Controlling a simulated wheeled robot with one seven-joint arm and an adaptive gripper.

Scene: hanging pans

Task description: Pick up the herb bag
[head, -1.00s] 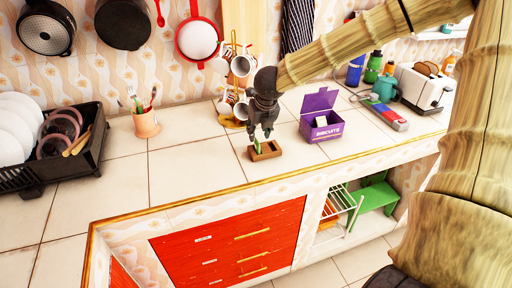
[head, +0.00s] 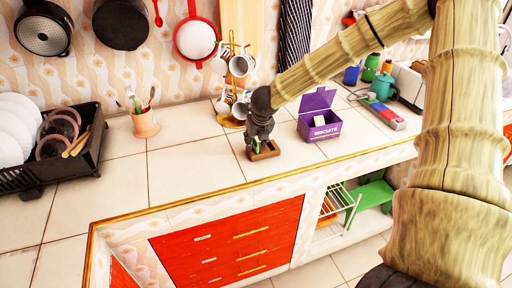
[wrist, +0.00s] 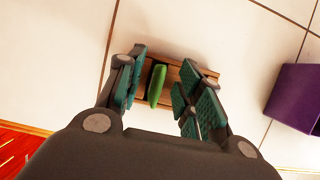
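A small green item (wrist: 157,86), which looks like the herb bag, stands in a small wooden box (wrist: 205,74) on the tiled counter. In the head view the green item (head: 257,149) is a thin strip, partly hidden by my gripper (head: 257,142), and the box (head: 269,153) is near the counter's front edge. In the wrist view my gripper (wrist: 164,84) is open, with its green-padded fingers on either side of the green item. A gap shows between the item and each finger. The item appears closer to the left finger.
A purple biscuits box (head: 319,127) with a raised lid stands right of the wooden box. A mug stand (head: 233,122) is behind the gripper. A utensil cup (head: 144,122) and a dish rack (head: 92,150) are to the left, with bare tiles between.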

